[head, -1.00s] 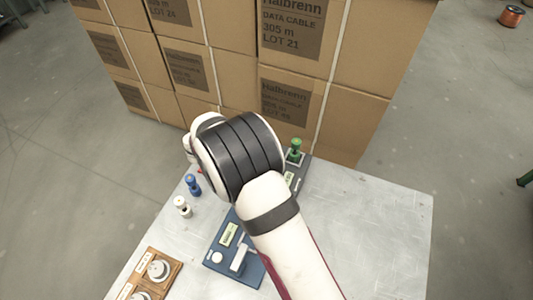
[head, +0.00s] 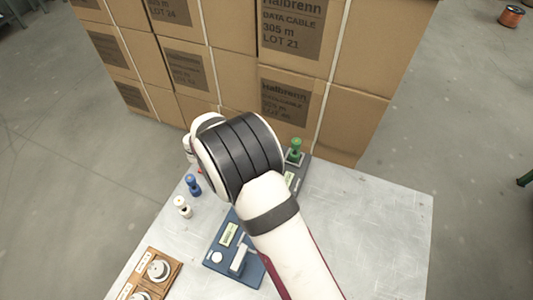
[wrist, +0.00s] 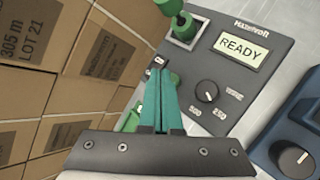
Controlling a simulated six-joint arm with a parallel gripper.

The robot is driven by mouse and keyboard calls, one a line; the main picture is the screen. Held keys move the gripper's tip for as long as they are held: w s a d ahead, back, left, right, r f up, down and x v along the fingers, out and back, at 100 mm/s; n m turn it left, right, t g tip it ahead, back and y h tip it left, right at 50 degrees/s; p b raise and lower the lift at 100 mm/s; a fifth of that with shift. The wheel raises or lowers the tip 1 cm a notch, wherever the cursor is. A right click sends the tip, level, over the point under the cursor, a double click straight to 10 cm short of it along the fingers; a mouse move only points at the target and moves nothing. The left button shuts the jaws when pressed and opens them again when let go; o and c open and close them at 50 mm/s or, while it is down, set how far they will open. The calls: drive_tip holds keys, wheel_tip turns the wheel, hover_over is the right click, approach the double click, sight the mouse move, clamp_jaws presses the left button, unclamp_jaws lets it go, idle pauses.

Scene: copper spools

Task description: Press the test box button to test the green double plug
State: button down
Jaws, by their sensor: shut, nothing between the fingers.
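The test box (wrist: 255,85) is a dark grey panel in the wrist view, with a lit display (wrist: 240,46) reading READY and a black knob (wrist: 207,92). The green double plug (wrist: 185,26) stands in a socket at the panel's upper left; in the head view the plug (head: 295,147) shows upright beside my arm. My gripper (wrist: 168,75) has its teal fingers shut together and empty, over the left part of the panel. Green parts (wrist: 130,119) show beside and behind the fingers; I cannot tell whether they are the button, or whether the fingertips touch it.
A blue device (head: 220,255) lies on the metal table (head: 370,225). Blue (head: 192,184) and white (head: 182,207) plugs stand at the left, and a wooden holder (head: 174,268) at the front left. Stacked cartons (head: 350,120) rise behind the table. The table's right side is clear.

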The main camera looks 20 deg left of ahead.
drive_tip(key=shift+f, duration=0.4)
drive_tip(key=shift+f, duration=0.45)
idle(0.6)
drive_tip(key=shift+r, duration=0.9)
drive_tip(key=shift+r, duration=0.1)
wheel_tip(320, 180, up, 5)
drive_tip(key=shift+f, duration=0.1)
idle(0.8)
